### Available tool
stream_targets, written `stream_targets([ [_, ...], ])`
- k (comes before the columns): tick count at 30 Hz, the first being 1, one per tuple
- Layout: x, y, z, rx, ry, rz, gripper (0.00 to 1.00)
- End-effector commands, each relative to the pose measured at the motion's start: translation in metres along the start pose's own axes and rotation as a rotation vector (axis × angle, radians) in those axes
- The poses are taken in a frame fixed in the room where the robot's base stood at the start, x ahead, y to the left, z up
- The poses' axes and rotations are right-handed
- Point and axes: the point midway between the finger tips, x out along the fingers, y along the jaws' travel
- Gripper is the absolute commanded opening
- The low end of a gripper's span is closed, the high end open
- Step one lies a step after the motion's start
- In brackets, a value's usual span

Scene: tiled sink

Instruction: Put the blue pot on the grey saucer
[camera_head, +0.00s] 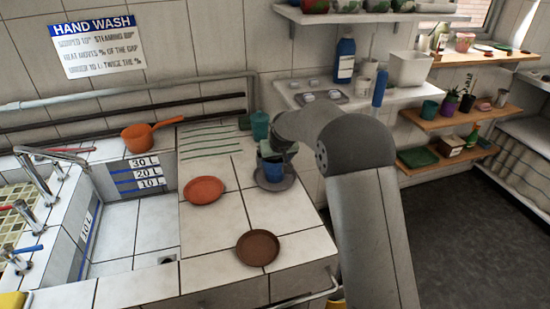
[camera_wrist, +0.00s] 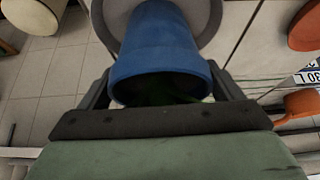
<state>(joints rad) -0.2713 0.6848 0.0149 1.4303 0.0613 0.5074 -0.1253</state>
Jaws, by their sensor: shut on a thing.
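The blue pot (camera_head: 272,170) is upright over the grey saucer (camera_head: 289,182) on the tiled counter. Whether its base touches the saucer or hangs just above it, I cannot tell. In the wrist view the blue pot (camera_wrist: 158,45) fills the space between my fingers, with its open rim toward the camera and the grey saucer (camera_wrist: 208,18) behind its base. My gripper (camera_head: 273,154) is shut on the pot from above, and it also shows in the wrist view (camera_wrist: 160,88). My arm partly hides the area right of the saucer.
An orange saucer (camera_head: 204,190) lies to the left and a brown saucer (camera_head: 257,248) nearer the front. A teal cup (camera_head: 260,126) stands close behind the pot. An orange pan (camera_head: 138,138) sits by the sink basin. Bare tiles lie between the saucers.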

Motion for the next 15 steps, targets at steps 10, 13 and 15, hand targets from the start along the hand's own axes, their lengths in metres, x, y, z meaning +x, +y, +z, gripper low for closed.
stream_targets([
  [10,0.0021,0.0,0.0012,0.0,0.0,0.0,1.0],
  [13,0.002,0.0,0.0012,0.0,0.0,0.0,1.0],
  [15,0.0004,0.0,0.0003,0.0,0.0,0.0,1.0],
])
